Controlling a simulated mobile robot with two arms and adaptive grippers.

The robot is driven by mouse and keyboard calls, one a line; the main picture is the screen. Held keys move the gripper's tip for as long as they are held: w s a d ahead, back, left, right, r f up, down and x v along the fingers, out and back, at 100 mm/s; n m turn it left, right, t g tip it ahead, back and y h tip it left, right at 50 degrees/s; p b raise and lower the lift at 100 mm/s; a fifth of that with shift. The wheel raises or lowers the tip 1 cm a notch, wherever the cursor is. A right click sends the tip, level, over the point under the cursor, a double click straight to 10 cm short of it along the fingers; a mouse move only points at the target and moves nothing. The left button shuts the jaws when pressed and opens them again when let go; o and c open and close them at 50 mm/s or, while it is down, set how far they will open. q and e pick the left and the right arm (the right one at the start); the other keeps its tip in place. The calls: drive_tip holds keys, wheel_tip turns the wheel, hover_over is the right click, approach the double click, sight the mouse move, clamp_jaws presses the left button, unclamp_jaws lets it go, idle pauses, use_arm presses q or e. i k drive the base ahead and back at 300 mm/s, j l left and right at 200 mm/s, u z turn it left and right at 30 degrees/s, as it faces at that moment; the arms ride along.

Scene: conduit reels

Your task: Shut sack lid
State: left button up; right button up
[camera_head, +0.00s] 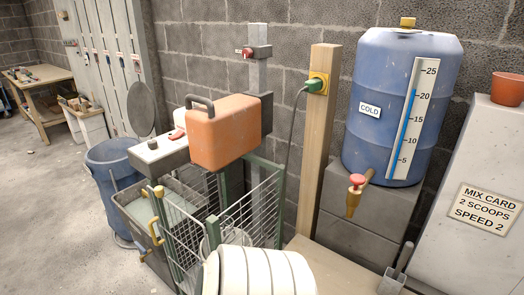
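I cannot pick out a sack with certainty. A round dark grey disc (141,108) stands upright behind the blue bin (112,170); I cannot tell whether it is a lid. The blue bin's top looks open. A pale block (480,150) at the right bears a mix card sign (484,207) and has an orange pot (507,89) on top. Neither of my grippers shows in the head view.
An orange box-shaped mixer head (224,132) stands over a wire cage (240,215). A blue water barrel (400,105) with a tap (355,190) sits on grey blocks. A cream banded cylinder (258,272) fills the bottom middle. Open floor (50,220) lies at the left.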

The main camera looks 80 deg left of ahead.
sight(141, 108)
drive_tip(key=u, duration=3.8)
drive_tip(key=i+j+u, duration=0.2)
drive_tip(key=i+u, duration=0.2)
drive_tip(key=i, duration=0.2)
drive_tip(key=i+u, duration=0.25)
drive_tip(key=i, duration=2.2)
